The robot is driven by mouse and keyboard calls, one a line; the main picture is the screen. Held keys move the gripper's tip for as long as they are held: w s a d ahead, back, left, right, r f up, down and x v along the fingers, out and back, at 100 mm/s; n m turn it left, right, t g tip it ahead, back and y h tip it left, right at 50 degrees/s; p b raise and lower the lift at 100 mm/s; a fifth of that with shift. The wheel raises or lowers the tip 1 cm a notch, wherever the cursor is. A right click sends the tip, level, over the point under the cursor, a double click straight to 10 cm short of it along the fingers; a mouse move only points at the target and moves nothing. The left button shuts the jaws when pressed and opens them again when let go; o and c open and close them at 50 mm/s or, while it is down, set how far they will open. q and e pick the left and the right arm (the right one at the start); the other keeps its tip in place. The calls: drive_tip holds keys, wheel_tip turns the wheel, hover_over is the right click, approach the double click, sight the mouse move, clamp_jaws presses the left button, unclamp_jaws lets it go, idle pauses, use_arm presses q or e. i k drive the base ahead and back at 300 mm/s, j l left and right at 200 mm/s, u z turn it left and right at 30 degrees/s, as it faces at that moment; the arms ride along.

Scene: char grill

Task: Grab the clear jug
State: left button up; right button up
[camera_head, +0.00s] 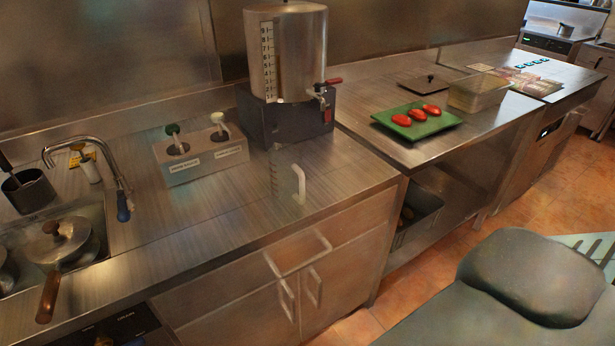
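The clear jug (274,176) stands upright on the steel counter, just in front of the dark box under the big metal dispenser. Its see-through body is hard to make out against the counter. Faint markings show on its left part, and its pale handle (299,184) faces right, near the counter's front edge. Neither of my grippers is in view, and nothing is touching the jug.
The metal dispenser (288,50) with its tap stands behind the jug. A labelled two-pump holder (201,157) is to its left, then a sink with a tap (95,150) and a lidded pan (62,243). A green board (416,122) with red items lies right.

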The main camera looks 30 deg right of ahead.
sight(286, 165)
drive_tip(key=k+l, duration=0.1)
drive_tip(key=l, duration=0.45)
drive_tip(key=k+l, duration=0.1)
drive_tip(key=l, duration=0.4)
drive_tip(key=k+l, duration=0.1)
drive_tip(key=l, duration=0.45)
